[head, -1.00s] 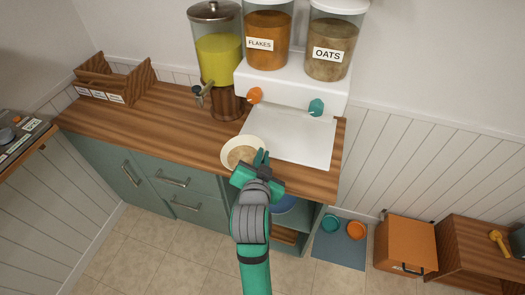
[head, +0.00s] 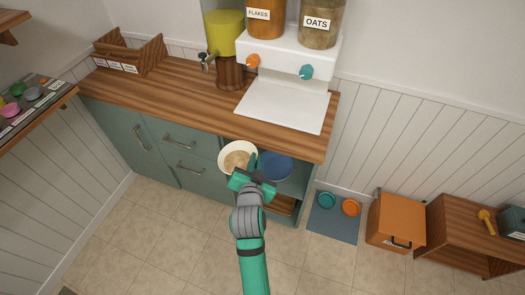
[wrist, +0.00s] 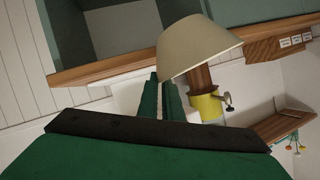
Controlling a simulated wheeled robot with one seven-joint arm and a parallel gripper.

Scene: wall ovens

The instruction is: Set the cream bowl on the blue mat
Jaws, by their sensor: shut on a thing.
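The cream bowl (head: 238,158) is held by its right side in my gripper (head: 254,172), in front of the counter. It has light brown contents. In the wrist view the cream bowl (wrist: 199,47) shows from the side, at the ends of the green fingers (wrist: 165,97). The blue mat (head: 333,226) lies on the floor at the right of the cabinet, with a teal bowl (head: 326,200) and an orange bowl (head: 351,207) on its far part. The mat's near part is bare. My gripper is above and to the left of the mat.
A blue bowl (head: 275,167) sits in the open shelf right beside my gripper. The wooden counter (head: 190,100) carries the dispensers and a white tray (head: 285,104). An orange box (head: 395,221) stands right of the mat. The tiled floor in front is clear.

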